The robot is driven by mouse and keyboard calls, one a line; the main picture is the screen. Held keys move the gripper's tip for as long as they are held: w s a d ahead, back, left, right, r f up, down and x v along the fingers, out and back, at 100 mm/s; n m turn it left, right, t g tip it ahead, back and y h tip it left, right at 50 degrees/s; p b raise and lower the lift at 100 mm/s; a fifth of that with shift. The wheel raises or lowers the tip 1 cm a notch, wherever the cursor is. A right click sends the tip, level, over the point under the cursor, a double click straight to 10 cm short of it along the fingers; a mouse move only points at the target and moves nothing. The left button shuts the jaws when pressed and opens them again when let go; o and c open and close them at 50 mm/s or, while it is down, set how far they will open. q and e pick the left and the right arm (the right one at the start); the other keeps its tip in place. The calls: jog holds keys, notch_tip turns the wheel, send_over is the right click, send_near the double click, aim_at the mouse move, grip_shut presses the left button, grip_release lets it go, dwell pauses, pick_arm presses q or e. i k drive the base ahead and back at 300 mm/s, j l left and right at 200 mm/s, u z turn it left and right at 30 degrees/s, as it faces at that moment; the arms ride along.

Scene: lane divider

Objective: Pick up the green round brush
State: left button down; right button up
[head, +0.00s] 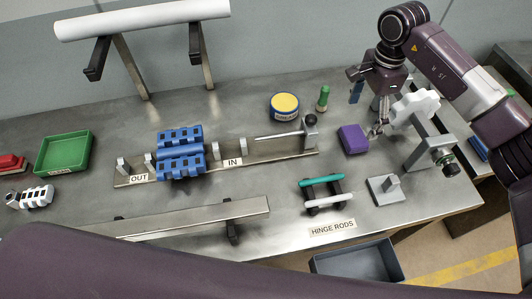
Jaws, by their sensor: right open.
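A small green upright cylinder (323,98), which looks like the green round brush, stands on the bench near the back, just right of a yellow-topped blue tin. Its bristles cannot be made out at this size. My right gripper (376,128) is open, to the right of the green piece and apart from it. It hangs low beside a purple block (353,139) and a white knobbed wheel (415,107). Whether it touches either is unclear. My left gripper is not in view.
The tin (285,105) stands left of the green piece. A slim blue upright piece (356,92) stands between it and my right gripper. A metal rail with a blue hinged part (181,152) lies left. A rod rack (322,194) is in front.

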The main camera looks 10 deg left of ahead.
aim_at(321, 106)
jog(key=l+u, duration=0.15)
jog(key=u, duration=0.2)
jog(key=l+u, duration=0.2)
jog(key=u, duration=0.2)
jog(key=k+l+u, duration=0.1)
jog(key=u, duration=0.25)
